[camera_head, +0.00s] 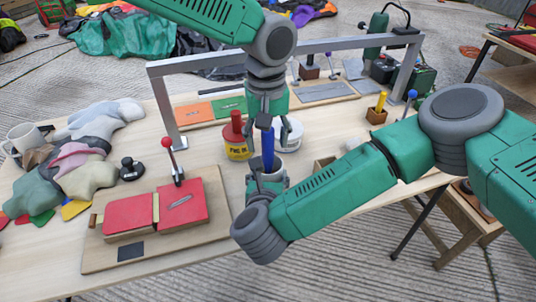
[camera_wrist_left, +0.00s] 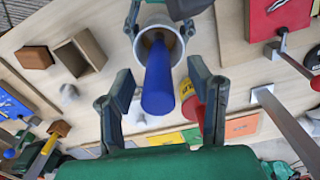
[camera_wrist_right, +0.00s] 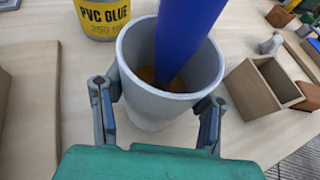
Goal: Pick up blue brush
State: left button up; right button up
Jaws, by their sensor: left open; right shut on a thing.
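The blue brush (camera_head: 267,147) stands with its blue handle up in a grey cup (camera_wrist_right: 140,90); its lower end is hidden inside the cup. My right gripper (camera_wrist_right: 158,105) is shut on the cup, one finger on each side. My left gripper (camera_head: 267,112) is open and points down just above the brush. In the left wrist view the blue handle (camera_wrist_left: 158,85) lies between the open fingers (camera_wrist_left: 160,72), with gaps on both sides. The cup rim (camera_wrist_left: 143,38) also shows there, beyond the handle.
A yellow PVC glue can (camera_head: 236,146) and a white tub (camera_head: 291,133) stand close behind the cup. A metal frame (camera_head: 160,97) spans the table. A red clamp board (camera_head: 150,215) lies left, and an open wooden box (camera_wrist_right: 255,85) stands right of the cup.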

aim_at(268, 172)
pick_arm(q)
notch_tip(268, 172, down, 3)
jog(key=shift+w+d+f, duration=0.1)
grip_shut()
notch_tip(268, 172, up, 10)
jog(key=shift+r, duration=0.1)
dwell(0.5)
pick_arm(e)
jog(key=o, duration=1.3)
jog(key=shift+o, duration=0.2)
